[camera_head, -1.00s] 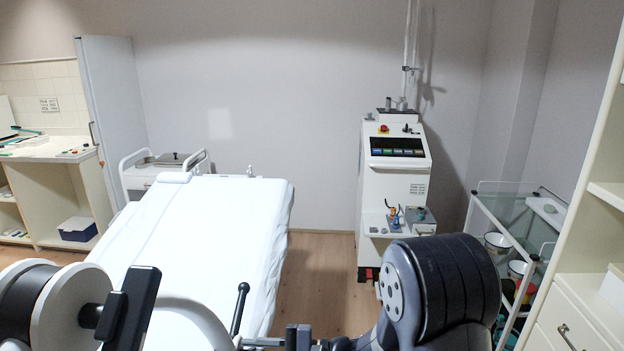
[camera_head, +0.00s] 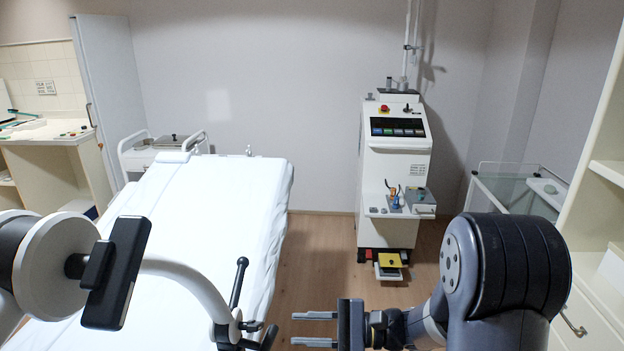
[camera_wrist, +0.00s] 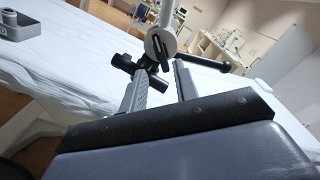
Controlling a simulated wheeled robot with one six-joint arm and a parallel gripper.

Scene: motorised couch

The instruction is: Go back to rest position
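My gripper (camera_head: 316,329) is at the bottom middle of the head view, its two fingers apart and pointing left. Nothing shows between the fingers there. In the wrist view my gripper (camera_wrist: 160,88) also has its fingers apart. Beyond them are a black clamp and lever (camera_wrist: 150,64) on a white arm, which seem close to the fingertips; I cannot tell whether they touch. In the head view this black lever (camera_head: 238,283) stands to the left of my gripper, with a visible gap between them.
The white-covered couch (camera_head: 215,205) fills the left and middle. A white machine (camera_head: 395,165) with a screen stands at the back. A glass-topped trolley (camera_head: 515,188) and shelves (camera_head: 600,225) are on the right. A black panel (camera_head: 115,275) hangs at the front left.

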